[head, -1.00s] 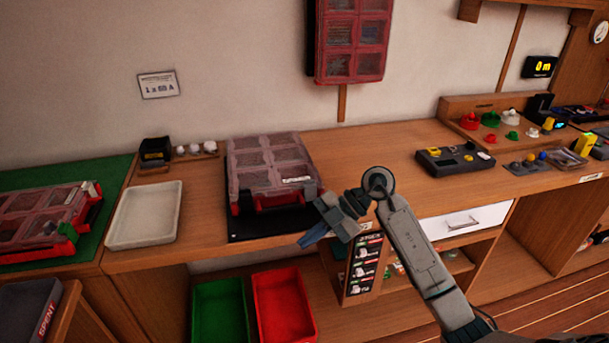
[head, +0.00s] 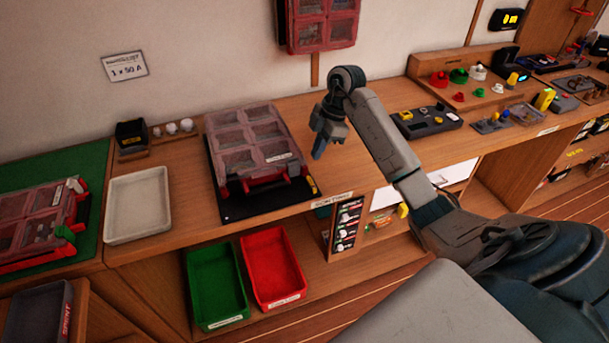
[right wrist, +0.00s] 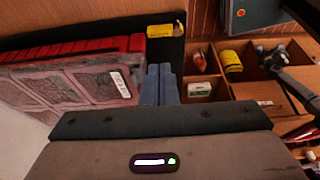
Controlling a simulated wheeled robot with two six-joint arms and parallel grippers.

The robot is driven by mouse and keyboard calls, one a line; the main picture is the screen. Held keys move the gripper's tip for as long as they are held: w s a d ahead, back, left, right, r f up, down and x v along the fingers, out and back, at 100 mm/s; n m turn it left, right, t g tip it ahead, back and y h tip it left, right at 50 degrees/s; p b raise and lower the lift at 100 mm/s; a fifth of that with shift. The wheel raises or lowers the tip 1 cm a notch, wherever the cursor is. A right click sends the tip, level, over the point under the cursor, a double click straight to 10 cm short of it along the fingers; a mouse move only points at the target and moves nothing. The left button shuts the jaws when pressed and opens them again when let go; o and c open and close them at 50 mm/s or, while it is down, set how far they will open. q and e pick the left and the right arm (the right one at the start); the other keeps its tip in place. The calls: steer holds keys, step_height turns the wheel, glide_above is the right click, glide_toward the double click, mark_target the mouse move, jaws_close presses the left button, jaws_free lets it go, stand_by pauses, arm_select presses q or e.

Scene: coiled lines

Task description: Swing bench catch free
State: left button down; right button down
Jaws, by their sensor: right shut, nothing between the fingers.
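The bench case (head: 228,140), with a clear compartment lid and red body, lies closed on a black mat (head: 236,211) on the bench. Its red front edge (head: 262,183) faces me; the catch is too small to tell whether it is fastened. In the right wrist view the case (right wrist: 75,82) lies left of my fingers. My right gripper (head: 318,151) is shut and empty, above the bench to the right of the case and apart from it in the head view. Its blue fingers (right wrist: 160,84) are together in the wrist view. My left gripper is out of view.
A similar case (head: 40,228) lies on a green mat at left, beside a white tray (head: 138,204). Green (head: 216,284) and red (head: 274,270) bins stand below the bench. A yellow tag (right wrist: 160,31) is on the mat.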

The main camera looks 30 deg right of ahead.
steer(key=shift+f, duration=0.1)
steer(key=p, duration=0.3)
glide_toward(302, 187)
steer(key=x, duration=0.5)
steer(key=shift+a, duration=0.1)
steer(key=shift+a+f, duration=0.15)
steer(key=shift+f, duration=0.4)
